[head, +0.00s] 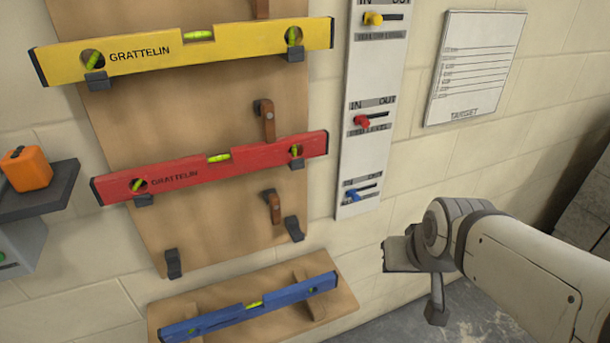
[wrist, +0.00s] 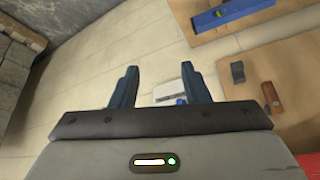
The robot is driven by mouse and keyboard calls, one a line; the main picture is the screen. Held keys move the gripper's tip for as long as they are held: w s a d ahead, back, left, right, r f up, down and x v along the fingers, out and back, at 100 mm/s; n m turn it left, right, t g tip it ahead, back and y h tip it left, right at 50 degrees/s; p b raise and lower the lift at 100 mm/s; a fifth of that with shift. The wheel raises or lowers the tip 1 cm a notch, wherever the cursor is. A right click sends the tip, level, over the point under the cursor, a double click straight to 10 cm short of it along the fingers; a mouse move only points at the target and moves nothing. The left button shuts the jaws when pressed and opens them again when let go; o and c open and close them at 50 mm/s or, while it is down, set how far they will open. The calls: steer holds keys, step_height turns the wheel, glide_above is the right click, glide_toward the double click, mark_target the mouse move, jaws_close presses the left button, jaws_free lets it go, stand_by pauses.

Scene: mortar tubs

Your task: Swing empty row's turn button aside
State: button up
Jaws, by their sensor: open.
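The empty row is the lowest on the wooden board, with two bare dark hooks (head: 173,263) (head: 294,228). Its brown turn button (head: 274,208) hangs nearly straight down from a dark mount, above and left of the right hook. The turn button also shows at the right in the wrist view (wrist: 271,97), beside the right hook (wrist: 237,72). My gripper (wrist: 161,88) is open and empty, its two fingers apart. In the head view my gripper is right of the board and clear of the turn button; its fingertips are hard to make out there.
A yellow level (head: 150,54) and a red level (head: 215,169) rest on upper hooks. A blue level (head: 230,314) lies on a low wooden shelf (head: 335,309). A white panel (head: 350,150) with yellow, red and blue sliders stands between board and arm. An orange box (head: 27,168) sits left.

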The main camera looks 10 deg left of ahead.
steer(key=w+a+f+n+t+y+b, duration=0.1)
steer(key=w+a+f+t+y+b, duration=0.1)
steer(key=w+a+f+t+b, duration=0.3)
steer(key=w+a+n+y+b, duration=0.1)
steer(key=w+a+n+b, duration=0.15)
steer(key=a, duration=0.35)
steer(key=n+t+y+b, duration=0.1)
steer(key=t+y+b, duration=0.4)
steer(key=y+b, duration=0.15)
glide_toward(276, 211)
steer(key=x, duration=0.2)
steer(key=shift+h, duration=0.45)
steer(key=x, duration=0.3)
steer(key=b+x, duration=0.1)
steer(key=x, duration=0.3)
steer(key=shift+a+r, duration=0.1)
steer(key=shift+r, duration=0.15)
steer(key=shift+c, duration=0.5)
jaws_close()
